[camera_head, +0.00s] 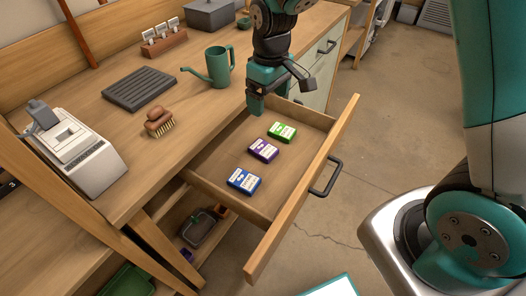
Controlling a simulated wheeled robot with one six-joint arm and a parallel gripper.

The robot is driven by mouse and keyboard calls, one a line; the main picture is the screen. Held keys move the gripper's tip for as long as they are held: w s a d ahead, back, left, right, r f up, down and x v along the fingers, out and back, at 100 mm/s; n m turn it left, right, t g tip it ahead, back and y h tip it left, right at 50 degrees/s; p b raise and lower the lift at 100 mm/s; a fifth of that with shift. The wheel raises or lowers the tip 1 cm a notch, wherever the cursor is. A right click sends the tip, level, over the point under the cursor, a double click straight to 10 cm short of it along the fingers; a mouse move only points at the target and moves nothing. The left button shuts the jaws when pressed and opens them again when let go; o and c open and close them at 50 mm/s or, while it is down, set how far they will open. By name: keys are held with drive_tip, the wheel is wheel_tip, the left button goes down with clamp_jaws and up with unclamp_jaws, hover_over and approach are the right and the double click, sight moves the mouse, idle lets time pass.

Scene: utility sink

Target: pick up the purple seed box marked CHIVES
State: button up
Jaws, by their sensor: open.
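The purple seed box (263,150) lies flat in the open drawer (207,173), between two other boxes; its lettering is too small to read. A green box (282,132) lies just behind it to the upper right, and a blue box (244,181) lies in front to the lower left. My gripper (256,106) hangs over the back of the drawer, up and left of the green box. It is open, with nothing seen between its fingers, and is apart from the purple box.
The drawer front (303,190) stands out over the concrete floor. A green watering can (216,68), a brush (159,121), a dark ribbed tray (139,89) and a scale-like device (75,148) stand on the worktop. The drawer has bare floor around the boxes.

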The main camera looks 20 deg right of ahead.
hover_over(267, 150)
drive_tip(key=f, duration=1.2)
drive_tip(key=shift+d+f, duration=0.2)
drive_tip(key=shift+f, duration=0.2)
drive_tip(key=shift+a+f+p, duration=0.15)
drive_tip(key=shift+f+p, duration=0.2)
drive_tip(key=shift+f, duration=1.25)
drive_tip(key=shift+a+f+p, duration=0.1)
drive_tip(key=shift+f+p, duration=0.2)
drive_tip(key=shift+f, duration=1.25)
drive_tip(key=shift+c, duration=0.4)
drive_tip(key=c, duration=0.9)
